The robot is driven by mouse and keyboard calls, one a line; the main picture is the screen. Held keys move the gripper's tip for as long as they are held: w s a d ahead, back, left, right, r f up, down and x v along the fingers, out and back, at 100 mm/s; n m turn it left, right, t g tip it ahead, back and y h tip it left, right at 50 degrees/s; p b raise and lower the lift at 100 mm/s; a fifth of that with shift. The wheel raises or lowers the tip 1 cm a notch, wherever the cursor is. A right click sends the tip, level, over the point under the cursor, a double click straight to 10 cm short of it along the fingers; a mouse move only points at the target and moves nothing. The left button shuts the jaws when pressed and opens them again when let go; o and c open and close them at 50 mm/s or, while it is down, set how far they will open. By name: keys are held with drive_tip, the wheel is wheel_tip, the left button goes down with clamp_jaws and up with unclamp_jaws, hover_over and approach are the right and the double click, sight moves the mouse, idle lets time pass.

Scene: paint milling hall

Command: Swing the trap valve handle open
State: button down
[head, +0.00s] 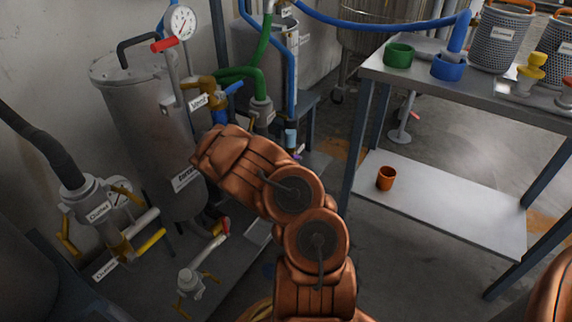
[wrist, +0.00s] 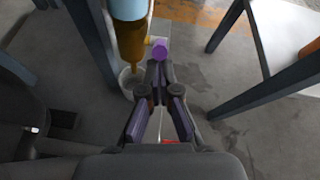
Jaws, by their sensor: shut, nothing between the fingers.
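In the wrist view a small valve handle with a purple round end (wrist: 160,48) and a short yellow part sticks out to the right of an amber-brown trap body (wrist: 131,43). A light blue cylinder (wrist: 129,8) sits above the trap. My gripper (wrist: 156,70) is shut and empty, its tips just below the purple end in the picture; I cannot tell whether they touch it. In the head view a small purple spot (head: 297,156) shows just past my arm, below a blue and white cylinder (head: 291,135). My gripper is hidden behind my arm there.
A pale cup (wrist: 130,82) is under the trap, left of my fingers. Dark table legs (wrist: 92,45) stand close on the left. A steel bench (head: 440,85) with a lower shelf (head: 450,215) is at right; a grey tank (head: 150,120) is at left.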

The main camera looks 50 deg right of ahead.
drive_tip(key=shift+d+r+y+p, duration=0.3)
drive_tip(key=shift+r+y+p, duration=0.1)
drive_tip(key=shift+r, duration=0.1)
drive_tip(key=shift+d+r+y+p, duration=0.3)
drive_tip(key=shift+r+p, duration=0.1)
drive_tip(key=shift+r, duration=0.1)
drive_tip(key=shift+w+d+r, duration=0.1)
